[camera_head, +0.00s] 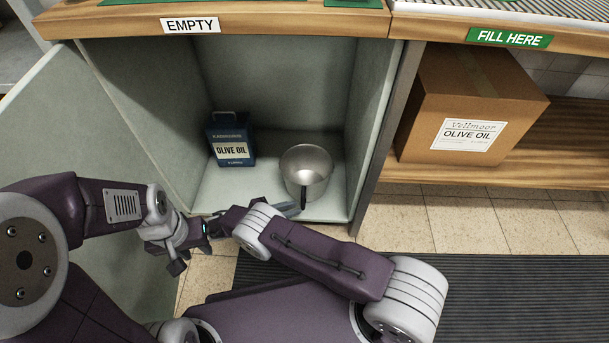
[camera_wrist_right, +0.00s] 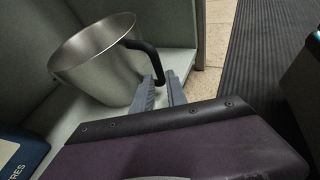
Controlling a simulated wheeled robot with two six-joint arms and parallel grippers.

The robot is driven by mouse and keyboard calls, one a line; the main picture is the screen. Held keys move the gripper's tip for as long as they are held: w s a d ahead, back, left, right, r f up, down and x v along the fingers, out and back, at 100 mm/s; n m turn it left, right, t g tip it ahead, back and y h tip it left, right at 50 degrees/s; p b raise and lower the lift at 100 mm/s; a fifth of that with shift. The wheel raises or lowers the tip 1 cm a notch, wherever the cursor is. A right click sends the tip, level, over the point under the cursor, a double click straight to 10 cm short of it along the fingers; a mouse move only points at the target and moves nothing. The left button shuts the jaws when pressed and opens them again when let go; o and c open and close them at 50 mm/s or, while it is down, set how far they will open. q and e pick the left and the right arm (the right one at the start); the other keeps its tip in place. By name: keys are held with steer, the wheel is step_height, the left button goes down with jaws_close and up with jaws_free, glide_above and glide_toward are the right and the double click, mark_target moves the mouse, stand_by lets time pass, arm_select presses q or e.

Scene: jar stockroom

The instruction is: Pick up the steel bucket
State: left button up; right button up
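The steel bucket (camera_head: 307,168) stands upright on the floor of the open cabinet, near its right wall. Its black handle (camera_head: 303,196) faces the front; the handle also shows in the right wrist view (camera_wrist_right: 143,48), on the bucket's side (camera_wrist_right: 98,68). My right gripper (camera_head: 290,208) is at the cabinet's front edge, at the handle. In the right wrist view its two grey fingers (camera_wrist_right: 161,92) lie either side of the handle's lower end; whether they press on it I cannot tell. My left gripper (camera_head: 177,262) hangs outside the cabinet, left of the right arm, apart from the bucket.
A blue olive oil tin (camera_head: 231,140) stands left of the bucket in the cabinet. The cabinet door (camera_head: 85,140) is open at left. A cardboard box (camera_head: 465,100) sits on a wooden shelf at right. A countertop (camera_head: 300,22) lies above. A dark mat (camera_head: 500,300) covers the floor.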

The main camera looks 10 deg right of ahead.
steer(key=x, duration=0.3)
steer(key=shift+b, duration=0.35)
steer(key=b+x, duration=0.1)
steer(key=x, duration=0.1)
steer(key=b+x, duration=0.2)
steer(key=shift+w+d+f, duration=0.15)
steer(key=shift+f, duration=0.3)
steer(key=shift+w+d, duration=0.1)
steer(key=shift+d, duration=0.2)
jaws_close()
steer(key=shift+r, duration=0.1)
